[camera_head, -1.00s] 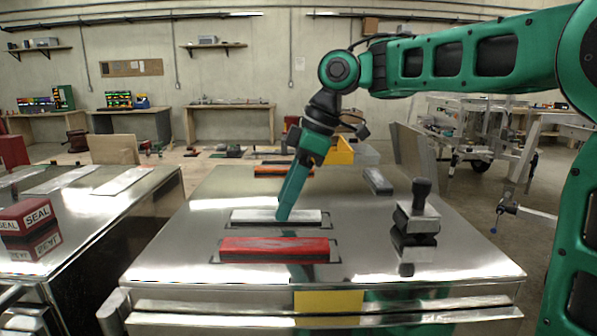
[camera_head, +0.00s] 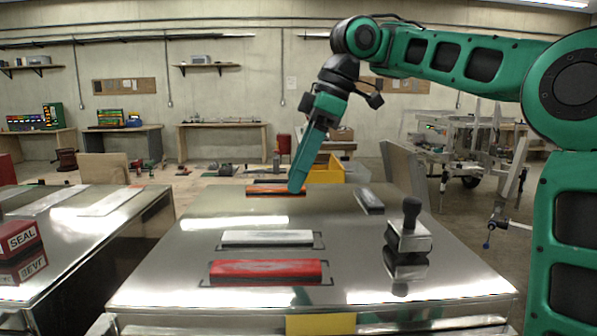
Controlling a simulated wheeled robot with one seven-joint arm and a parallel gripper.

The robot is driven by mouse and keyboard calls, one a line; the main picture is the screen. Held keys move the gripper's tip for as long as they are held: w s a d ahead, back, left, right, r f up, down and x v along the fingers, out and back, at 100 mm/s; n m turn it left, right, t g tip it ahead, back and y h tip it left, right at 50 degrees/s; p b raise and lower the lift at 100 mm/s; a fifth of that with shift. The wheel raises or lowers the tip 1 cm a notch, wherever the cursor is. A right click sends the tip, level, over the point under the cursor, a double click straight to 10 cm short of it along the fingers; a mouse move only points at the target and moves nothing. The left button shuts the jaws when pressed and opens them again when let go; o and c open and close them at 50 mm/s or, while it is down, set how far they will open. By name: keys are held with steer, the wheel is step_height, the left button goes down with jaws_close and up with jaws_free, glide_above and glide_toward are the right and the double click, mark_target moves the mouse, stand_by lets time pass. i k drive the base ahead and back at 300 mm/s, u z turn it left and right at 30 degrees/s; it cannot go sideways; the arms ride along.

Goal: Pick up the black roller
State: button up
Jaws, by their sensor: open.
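My gripper (camera_head: 296,188) is over the far part of the metal table top, its fingertips beside the right end of an orange-red bar (camera_head: 270,190). Its jaws are empty and seen side-on; contact cannot be told. No piece is clearly a black roller. A dark, elongated piece with a grey top (camera_head: 369,201) lies at the right rear, to the right of my gripper. A metal block with a black knob (camera_head: 411,208) stands upright nearer the front right. A thin dark strip (camera_head: 273,181) shows just behind the orange-red bar, partly hidden.
A pale grey bar (camera_head: 266,238) and a red bar (camera_head: 265,271) lie nearer the front of the table (camera_head: 190,215). A second metal table with a red SEAL box (camera_head: 20,240) stands left. A yellow bin (camera_head: 326,170) is behind. Bare metal lies between the bars and the knobbed block.

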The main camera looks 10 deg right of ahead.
mark_target(413, 236)
steer(key=k, duration=1)
